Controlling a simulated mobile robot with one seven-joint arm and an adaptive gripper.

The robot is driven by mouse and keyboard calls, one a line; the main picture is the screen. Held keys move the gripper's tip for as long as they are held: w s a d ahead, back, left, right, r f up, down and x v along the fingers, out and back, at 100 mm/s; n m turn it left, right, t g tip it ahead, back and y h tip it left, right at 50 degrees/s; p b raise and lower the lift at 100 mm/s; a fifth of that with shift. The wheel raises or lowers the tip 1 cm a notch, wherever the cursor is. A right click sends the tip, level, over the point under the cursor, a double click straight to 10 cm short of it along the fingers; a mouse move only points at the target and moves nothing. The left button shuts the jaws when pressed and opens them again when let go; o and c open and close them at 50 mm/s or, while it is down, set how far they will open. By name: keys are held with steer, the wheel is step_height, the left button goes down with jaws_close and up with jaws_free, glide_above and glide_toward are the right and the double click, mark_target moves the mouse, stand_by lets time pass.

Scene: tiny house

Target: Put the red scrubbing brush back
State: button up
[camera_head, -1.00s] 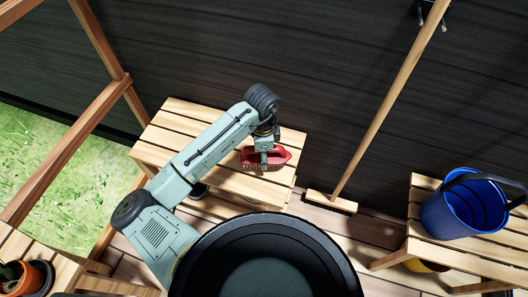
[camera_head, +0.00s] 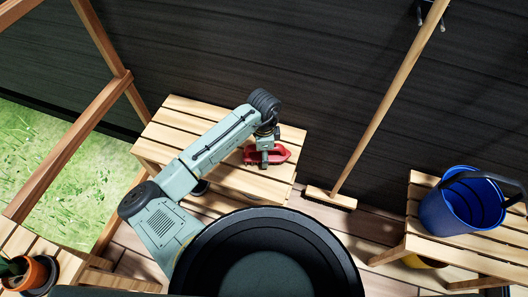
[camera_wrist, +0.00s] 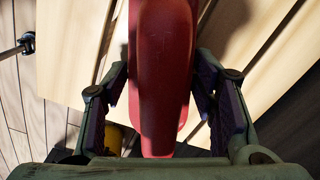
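The red scrubbing brush (camera_head: 281,154) is at the right part of a slatted wooden bench (camera_head: 180,133) against the dark wall. Whether it rests on the slats or is just above them I cannot tell. My gripper (camera_head: 264,161) points down at the brush. In the wrist view the brush (camera_wrist: 162,75) runs lengthwise between the two fingers of my gripper (camera_wrist: 160,85). The finger tips are very close to its sides; whether both press on it I cannot tell. The far end of the brush is cut off by the frame's top edge, and its underside is hidden.
A wooden broom (camera_head: 385,107) leans on the wall, right of the bench. A blue bucket (camera_head: 455,212) stands on another slatted bench (camera_head: 425,185) at the right. A potted plant (camera_head: 36,274) is at the lower left. Wooden posts (camera_head: 75,130) stand at the left, with grass beyond.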

steer(key=o, duration=0.3)
step_height(320, 180, up, 12)
steer(key=shift+r+b, duration=0.2)
steer(key=shift+b, duration=0.5)
stand_by(0.4)
